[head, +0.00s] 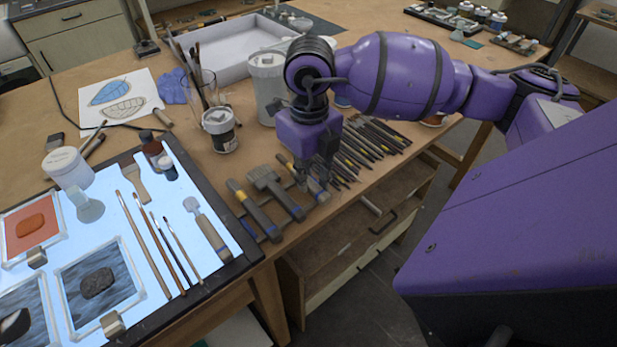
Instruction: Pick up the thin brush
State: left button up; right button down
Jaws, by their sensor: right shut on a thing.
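My right gripper (311,177) points down at the table's front edge, at the end of the row of wide brushes. It is shut on a brush (319,191), of which only a short part shows below the fingers. The fingers hide the rest, and I cannot tell whether it is lifted off the table. My left gripper is not in view.
Wide brushes (255,211) lie left of my right gripper, and several dark slim tools (367,143) lie to its right. The lit panel (215,262) holds framed glass pieces.

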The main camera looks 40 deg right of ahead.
aim_at(309, 181)
notch_tip(309, 181, up, 3)
jog(key=shift+r, duration=0.1)
jog(key=s+a+r, duration=0.7)
jog(key=a+r, duration=0.2)
jog(key=a, duration=0.2)
jog(key=shift+s+a+r, duration=0.35)
jog(key=shift+s+r, duration=0.05)
